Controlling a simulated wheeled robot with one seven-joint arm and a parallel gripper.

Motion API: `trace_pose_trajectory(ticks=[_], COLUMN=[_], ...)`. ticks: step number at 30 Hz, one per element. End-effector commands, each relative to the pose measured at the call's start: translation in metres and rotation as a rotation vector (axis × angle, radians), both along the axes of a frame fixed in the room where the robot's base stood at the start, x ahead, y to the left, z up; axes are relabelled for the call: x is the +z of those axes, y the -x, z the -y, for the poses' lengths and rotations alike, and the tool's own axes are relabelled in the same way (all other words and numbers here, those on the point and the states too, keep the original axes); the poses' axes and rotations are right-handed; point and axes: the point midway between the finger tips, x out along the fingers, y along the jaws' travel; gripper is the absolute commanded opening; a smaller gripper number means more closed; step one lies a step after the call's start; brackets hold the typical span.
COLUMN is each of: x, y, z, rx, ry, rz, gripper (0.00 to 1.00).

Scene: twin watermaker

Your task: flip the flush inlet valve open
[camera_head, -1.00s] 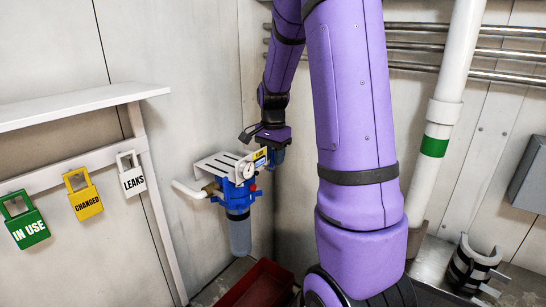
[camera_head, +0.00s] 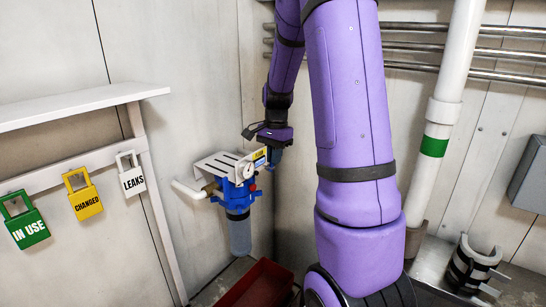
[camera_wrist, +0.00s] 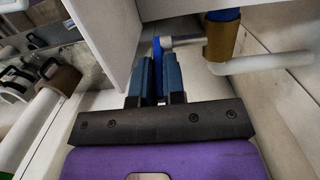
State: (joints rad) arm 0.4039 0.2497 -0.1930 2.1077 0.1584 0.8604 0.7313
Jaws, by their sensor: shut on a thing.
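My gripper (camera_wrist: 157,82) is shut on a blue lever (camera_wrist: 156,50), which shows as a thin strip between its two dark blue fingers. The lever sits at the end of a grey metal stem (camera_wrist: 184,41) that runs to a brass fitting (camera_wrist: 221,42). I take the lever to be the flush inlet valve's handle; how far it is turned cannot be told. In the head view my gripper (camera_head: 274,154) is at the right side of the blue filter head (camera_head: 233,192), by the white slotted bracket (camera_head: 222,164). The lever is hidden there.
A clear filter bowl (camera_head: 239,236) hangs below the head, above a red bin (camera_head: 258,286).

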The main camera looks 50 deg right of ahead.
Motion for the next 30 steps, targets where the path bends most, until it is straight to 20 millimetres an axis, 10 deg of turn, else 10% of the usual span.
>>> trace_pose_trajectory(ticks=[30], x=[-0.027], y=[-0.004], z=[0.028], rx=[-0.003], ry=[-0.91], rz=[-0.126], gripper=[0.0])
